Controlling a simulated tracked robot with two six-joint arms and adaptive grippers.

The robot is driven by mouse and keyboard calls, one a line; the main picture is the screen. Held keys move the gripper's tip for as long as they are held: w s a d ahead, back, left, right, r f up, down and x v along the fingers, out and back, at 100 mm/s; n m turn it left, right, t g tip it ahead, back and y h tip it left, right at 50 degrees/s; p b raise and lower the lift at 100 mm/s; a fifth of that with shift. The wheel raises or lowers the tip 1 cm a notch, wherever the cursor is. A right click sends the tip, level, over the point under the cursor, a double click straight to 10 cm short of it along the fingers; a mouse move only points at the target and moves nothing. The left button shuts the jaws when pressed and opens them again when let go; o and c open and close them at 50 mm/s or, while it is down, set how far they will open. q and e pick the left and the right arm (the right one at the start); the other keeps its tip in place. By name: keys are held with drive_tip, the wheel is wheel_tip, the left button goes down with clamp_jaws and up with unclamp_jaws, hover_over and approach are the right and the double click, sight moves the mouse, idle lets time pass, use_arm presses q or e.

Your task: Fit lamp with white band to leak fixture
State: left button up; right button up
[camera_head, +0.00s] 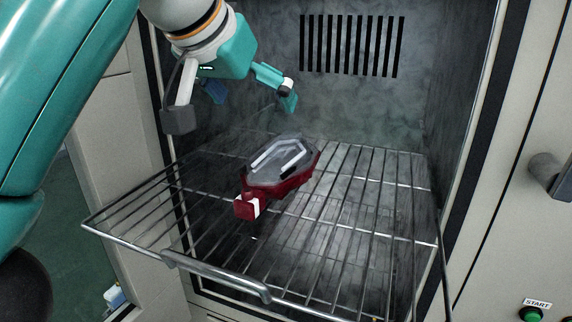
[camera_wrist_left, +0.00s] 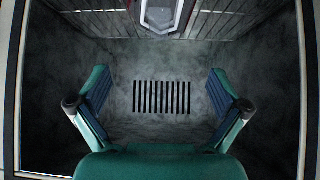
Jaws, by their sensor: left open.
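The lamp with the white band (camera_head: 285,180) lies on the wire rack (camera_head: 345,240) inside an open chamber. It has a red housing, a clear lens facing up, and a white band around its narrow red end, which points toward the front left. My left gripper (camera_head: 238,104) is open and empty, above and behind the lamp to the left, apart from it. In the left wrist view the lamp (camera_wrist_left: 160,14) is cut off by the top edge, and the open fingers (camera_wrist_left: 157,82) face the chamber's back wall. My right gripper is not in view. No leak fixture is recognizable.
The chamber's side walls and dark door frame enclose the rack closely. The back wall has a slotted vent (camera_head: 352,45). The rack's front handle (camera_head: 215,276) sticks out. A door handle (camera_head: 550,175) and green START button (camera_head: 531,313) are at the right. Rack space right of the lamp is clear.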

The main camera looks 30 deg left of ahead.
use_arm(q)
drive_tip(key=b, duration=0.2)
approach(283, 138)
drive_tip(key=x, duration=0.4)
drive_tip(key=shift+d+f, duration=0.1)
drive_tip(key=shift+f, duration=0.05)
drive_tip(key=shift+w+f, duration=0.4)
drive_tip(key=shift+f, duration=0.1)
drive_tip(key=x, duration=0.5)
drive_tip(key=shift+w, duration=0.15)
drive_tip(key=shift+r, duration=0.1)
